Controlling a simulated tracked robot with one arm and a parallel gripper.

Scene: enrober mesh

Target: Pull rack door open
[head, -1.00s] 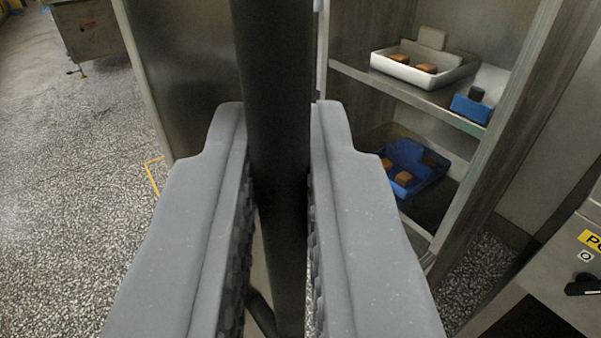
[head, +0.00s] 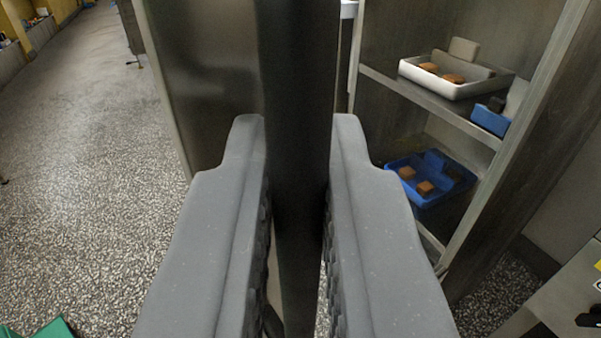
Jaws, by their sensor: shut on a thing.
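My gripper (head: 297,150) is in the middle of the head view. Its two grey fingers are shut on the dark upright bar of the door handle (head: 298,60), one finger on each side. The rack door (head: 205,80) is a dark metal panel behind and left of the handle. It stands open, swung out to the left of the rack (head: 535,110). The rack's inside shows to the right of the handle. The lower part of the handle is partly hidden between the fingers.
Inside the rack, a white tray (head: 437,87) with brown pieces sits on the upper shelf near a blue container (head: 490,119). A blue tray (head: 415,200) with brown pieces sits lower. Speckled floor is clear at left. A green object (head: 45,329) shows bottom left. A metal machine (head: 570,300) stands at lower right.

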